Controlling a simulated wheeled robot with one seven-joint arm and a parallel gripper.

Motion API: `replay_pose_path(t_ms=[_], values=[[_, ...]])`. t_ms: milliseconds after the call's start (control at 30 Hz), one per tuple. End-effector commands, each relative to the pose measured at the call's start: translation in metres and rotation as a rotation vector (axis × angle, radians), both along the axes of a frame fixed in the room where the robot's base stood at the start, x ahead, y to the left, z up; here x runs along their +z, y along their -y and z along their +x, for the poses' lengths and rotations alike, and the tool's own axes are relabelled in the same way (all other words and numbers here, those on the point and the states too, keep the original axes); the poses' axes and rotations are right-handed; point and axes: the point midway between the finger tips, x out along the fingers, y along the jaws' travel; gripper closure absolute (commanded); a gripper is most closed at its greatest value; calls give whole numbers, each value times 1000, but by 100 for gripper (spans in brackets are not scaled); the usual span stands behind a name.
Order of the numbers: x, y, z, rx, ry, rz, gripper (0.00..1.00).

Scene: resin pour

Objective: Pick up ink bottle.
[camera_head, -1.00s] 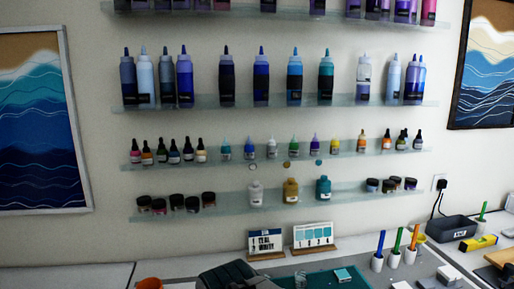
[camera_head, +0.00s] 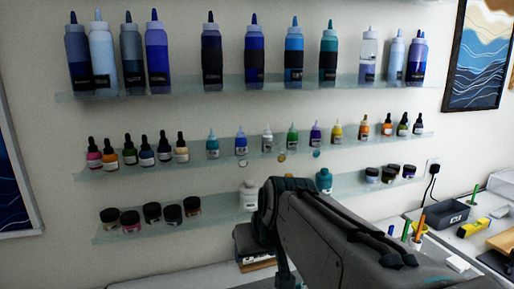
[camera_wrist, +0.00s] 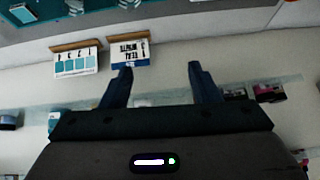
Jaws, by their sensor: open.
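Small ink bottles with dropper or nozzle tops stand in a row on the middle glass shelf (camera_head: 200,161) in the head view. A teal bottle (camera_head: 212,145), a green one (camera_head: 292,138) and a yellow one (camera_head: 337,132) stand further right. I cannot tell which one the task means. In the wrist view my gripper (camera_wrist: 161,76) is open, with nothing between its fingers. In the head view my arm rises below this shelf.
Tall bottles (camera_head: 212,55) fill the upper shelf. Jars (camera_head: 152,212) and a white bottle (camera_head: 248,196) stand on the lower shelf (camera_head: 190,229), partly hidden by my arm. Two standing cards (camera_wrist: 129,51) show in the wrist view. A dark bin (camera_head: 447,213) is on the counter.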

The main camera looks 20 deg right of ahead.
Motion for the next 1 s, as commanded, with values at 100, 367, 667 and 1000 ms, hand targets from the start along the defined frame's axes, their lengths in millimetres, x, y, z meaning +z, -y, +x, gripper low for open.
replay_pose_path(t_ms=[100, 367, 667, 1000], values=[[48, 31, 61, -39, 188, -2, 44], [149, 94, 133, -90, 509, -55, 44], [179, 117, 162, -105, 606, -82, 44], [157, 122, 217, -103, 604, -82, 44]])
